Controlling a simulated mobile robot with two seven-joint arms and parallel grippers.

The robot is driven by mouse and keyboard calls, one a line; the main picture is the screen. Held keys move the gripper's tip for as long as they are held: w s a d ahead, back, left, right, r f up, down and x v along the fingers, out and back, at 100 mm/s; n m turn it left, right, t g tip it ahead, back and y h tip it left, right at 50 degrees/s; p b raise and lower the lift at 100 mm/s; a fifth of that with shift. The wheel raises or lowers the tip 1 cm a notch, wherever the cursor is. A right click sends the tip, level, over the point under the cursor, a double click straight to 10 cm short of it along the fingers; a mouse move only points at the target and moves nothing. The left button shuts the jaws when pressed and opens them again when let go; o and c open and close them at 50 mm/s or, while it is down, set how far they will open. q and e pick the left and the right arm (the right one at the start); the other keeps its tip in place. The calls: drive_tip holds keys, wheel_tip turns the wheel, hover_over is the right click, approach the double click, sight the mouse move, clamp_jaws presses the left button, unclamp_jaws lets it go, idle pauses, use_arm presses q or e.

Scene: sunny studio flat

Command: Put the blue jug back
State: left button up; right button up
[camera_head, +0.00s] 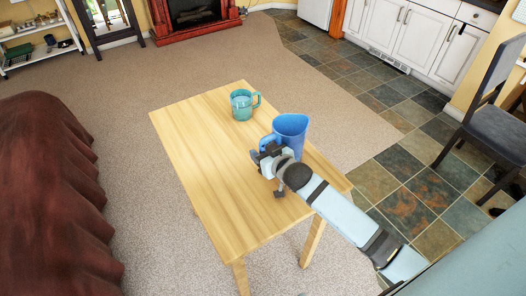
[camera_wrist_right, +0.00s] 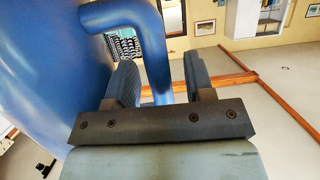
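The blue jug (camera_head: 291,128) is upright at the right side of the wooden table. I cannot tell whether its base, hidden by my gripper and arm, rests on the tabletop. My right gripper (camera_head: 266,152) is at the jug's handle side. In the right wrist view the jug's body (camera_wrist_right: 60,60) fills the left, and its handle (camera_wrist_right: 152,50) comes down between the two fingers of my right gripper (camera_wrist_right: 160,85). The fingers are apart, with gaps visible beside the handle. My left gripper is not in view.
The wooden table (camera_head: 190,140) has a wide bare area at left and front. A teal mug (camera_head: 242,105) stands near its far edge, behind the jug. A brown-red sofa (camera_head: 50,200) is at left, a dark chair (camera_head: 492,110) at right.

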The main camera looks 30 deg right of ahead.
drive_tip(key=shift+r, duration=0.1)
drive_tip(key=v, duration=1.2)
drive_tip(key=s+a+f+g+p, duration=0.1)
drive_tip(key=s+a+f+p, duration=0.1)
drive_tip(key=s+a+p, duration=0.2)
drive_tip(key=s+a+f+n+g+y+p, duration=0.1)
drive_tip(key=s+a+p, duration=0.4)
drive_tip(key=s, duration=0.5)
drive_tip(key=f+g+p, duration=0.1)
drive_tip(key=p, duration=0.1)
drive_tip(key=shift+s+f+n+p, duration=0.25)
drive_tip(key=shift+f+n+p, duration=0.05)
drive_tip(key=shift+f+p, duration=0.1)
